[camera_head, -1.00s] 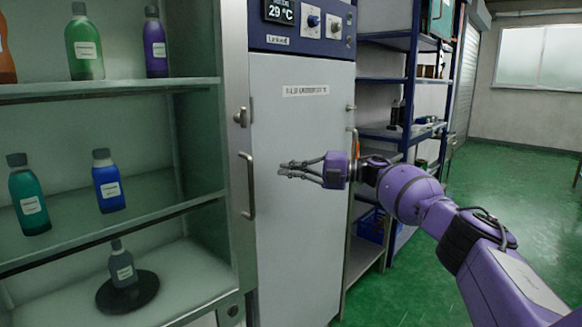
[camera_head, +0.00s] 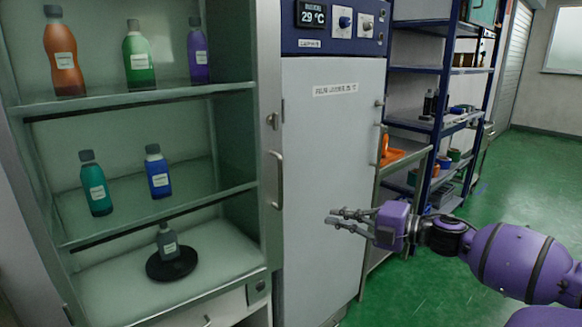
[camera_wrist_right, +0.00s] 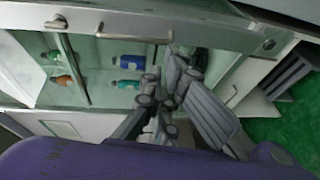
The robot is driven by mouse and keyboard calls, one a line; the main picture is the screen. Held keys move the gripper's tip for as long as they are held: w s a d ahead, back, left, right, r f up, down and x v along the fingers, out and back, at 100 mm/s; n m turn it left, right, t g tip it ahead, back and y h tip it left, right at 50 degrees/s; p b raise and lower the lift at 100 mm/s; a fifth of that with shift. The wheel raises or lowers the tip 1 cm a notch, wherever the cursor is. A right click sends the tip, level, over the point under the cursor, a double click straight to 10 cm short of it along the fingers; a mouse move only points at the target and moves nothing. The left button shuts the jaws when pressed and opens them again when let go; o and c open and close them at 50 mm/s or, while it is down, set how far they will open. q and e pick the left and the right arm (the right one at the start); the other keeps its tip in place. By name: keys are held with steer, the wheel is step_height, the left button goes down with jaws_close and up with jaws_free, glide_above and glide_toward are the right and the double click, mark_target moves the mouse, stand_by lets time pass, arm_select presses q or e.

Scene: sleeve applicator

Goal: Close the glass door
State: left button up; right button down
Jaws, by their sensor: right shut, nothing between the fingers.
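The glass-fronted cabinet (camera_head: 155,95) stands at the left with its shelves of bottles in view. A metal frame strip with a bar handle (camera_head: 277,180) runs down its right side; the handle also shows in the right wrist view (camera_wrist_right: 134,38). I cannot tell from these frames how far the glass door stands open. My right gripper (camera_head: 338,219) is shut and empty, to the right of and below the handle, apart from it, in front of the pale neighbouring cabinet. Its fingers also show in the right wrist view (camera_wrist_right: 165,92). My left gripper is not in view.
Several bottles stand on the shelves, and a grey bottle (camera_head: 168,242) stands on a black round base (camera_head: 171,264). The pale cabinet (camera_head: 330,130) is just right of the handle. A blue rack (camera_head: 437,120) stands behind my right arm. Green floor (camera_head: 520,190) is clear at right.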

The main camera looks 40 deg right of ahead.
steer(key=s+a+r+m+t+h, duration=0.1)
steer(key=s+a+r+t+h, duration=0.1)
steer(key=a+r, duration=0.45)
arm_select(q)
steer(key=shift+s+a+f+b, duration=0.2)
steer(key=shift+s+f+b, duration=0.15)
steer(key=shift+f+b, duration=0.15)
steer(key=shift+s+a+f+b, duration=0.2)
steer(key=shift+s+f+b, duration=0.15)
steer(key=shift+b, duration=0.2)
arm_select(e)
steer(key=w+r+h, duration=0.1)
steer(key=w, duration=1.4)
steer(key=shift+d+r+m, duration=0.2)
steer(key=shift+d+m, duration=0.1)
steer(key=shift+d, duration=0.1)
